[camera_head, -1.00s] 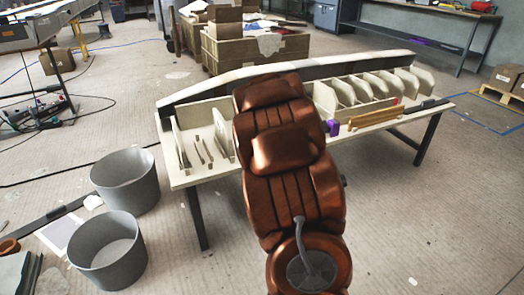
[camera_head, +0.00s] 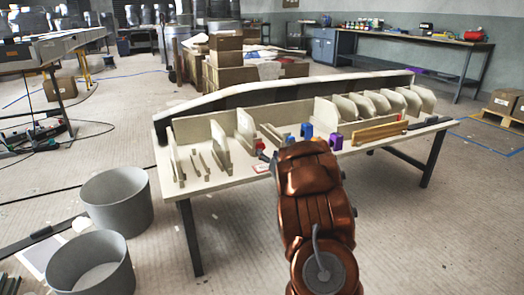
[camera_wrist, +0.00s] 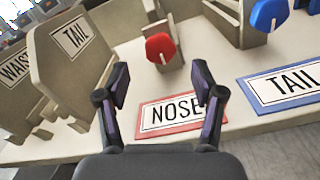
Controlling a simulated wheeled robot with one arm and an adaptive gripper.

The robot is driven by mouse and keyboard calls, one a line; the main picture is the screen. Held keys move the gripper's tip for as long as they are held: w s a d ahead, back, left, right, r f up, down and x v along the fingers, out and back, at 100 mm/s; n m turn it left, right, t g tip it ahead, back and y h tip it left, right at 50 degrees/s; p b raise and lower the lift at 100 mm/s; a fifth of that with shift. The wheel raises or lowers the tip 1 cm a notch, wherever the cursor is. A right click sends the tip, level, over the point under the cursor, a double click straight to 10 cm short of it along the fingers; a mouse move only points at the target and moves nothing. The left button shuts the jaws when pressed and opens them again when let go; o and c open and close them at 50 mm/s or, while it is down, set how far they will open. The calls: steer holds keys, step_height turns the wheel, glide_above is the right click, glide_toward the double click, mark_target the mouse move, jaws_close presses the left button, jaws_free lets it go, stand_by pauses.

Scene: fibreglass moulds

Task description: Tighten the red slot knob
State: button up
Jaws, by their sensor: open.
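The red knob (camera_wrist: 161,47) sits on a cream wooden clamp block on the bench, near the top middle of the wrist view. In the head view the red knob (camera_head: 260,145) is small, just left of my arm's end. My gripper (camera_wrist: 159,72) is open and empty, its two dark fingers spread to either side below the knob in the picture. The knob lies beyond the fingertips, apart from them. A red-bordered NOSE card (camera_wrist: 170,113) lies on the bench, partly behind the right finger. In the head view my arm hides most of the gripper.
A blue knob (camera_wrist: 268,14) and a blue-bordered TAIL card (camera_wrist: 285,86) are to the right. Upright cream panels (camera_wrist: 72,60) marked WAIST and TAIL stand close on the left. A purple block (camera_head: 336,141) and wooden strips (camera_head: 380,132) lie further right on the bench (camera_head: 225,184).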

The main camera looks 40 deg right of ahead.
mark_target(262, 147)
steer(key=shift+b+x, duration=0.8)
steer(key=shift+x, duration=2.2)
steer(key=shift+c, duration=0.3)
steer(key=c, duration=1.1)
